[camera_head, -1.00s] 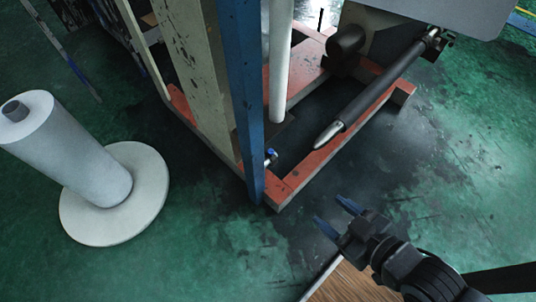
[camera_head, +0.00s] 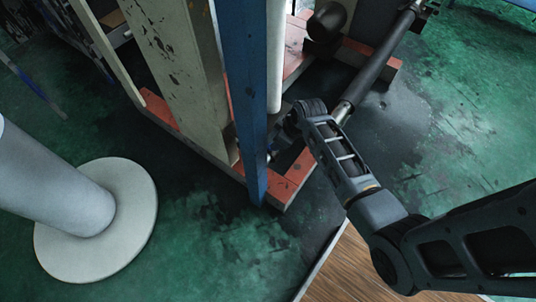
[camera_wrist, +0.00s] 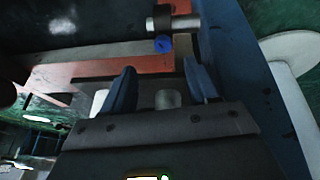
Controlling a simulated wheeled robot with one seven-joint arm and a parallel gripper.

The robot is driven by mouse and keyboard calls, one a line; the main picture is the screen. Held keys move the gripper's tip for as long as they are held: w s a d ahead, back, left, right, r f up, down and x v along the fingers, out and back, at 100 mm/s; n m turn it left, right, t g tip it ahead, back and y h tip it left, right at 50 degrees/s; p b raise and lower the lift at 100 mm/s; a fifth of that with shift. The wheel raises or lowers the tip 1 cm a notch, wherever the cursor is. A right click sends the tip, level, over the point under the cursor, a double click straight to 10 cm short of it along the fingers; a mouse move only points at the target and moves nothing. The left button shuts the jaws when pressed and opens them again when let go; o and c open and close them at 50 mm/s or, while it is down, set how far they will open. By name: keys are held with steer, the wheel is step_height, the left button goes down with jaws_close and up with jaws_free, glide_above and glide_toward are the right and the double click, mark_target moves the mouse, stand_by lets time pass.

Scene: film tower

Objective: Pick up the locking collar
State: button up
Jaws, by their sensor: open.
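In the wrist view, a short silver rod shows near the top centre, with a dark band around it and a round blue knob (camera_wrist: 164,44) just below. I take this dark band, the likely locking collar (camera_wrist: 162,14), to be the target, but the view is dim. My gripper (camera_wrist: 161,76) is open, its two blue fingers apart below the knob in the picture. A pale grey cylinder shows between the fingers; I cannot tell whether it is close. In the head view, my arm reaches in beside the blue post, and the fingers are hidden or too unclear to make out.
The blue post (camera_head: 249,100) stands close left of my arm on a red-orange base frame (camera_head: 285,182). A white pole (camera_head: 275,60) and a dark roller (camera_head: 385,60) are near. A white roll on a round base (camera_head: 125,225) stands left. Green floor is clear at right.

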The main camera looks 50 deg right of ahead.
mark_target(271, 155)
steer(key=b+x, duration=0.1)
steer(key=x, duration=0.3)
steer(key=b+x, duration=0.2)
steer(key=x, duration=0.2)
steer(key=shift+a, duration=0.25)
steer(key=shift+r, duration=0.1)
steer(key=shift+c, duration=0.3)
jaws_close()
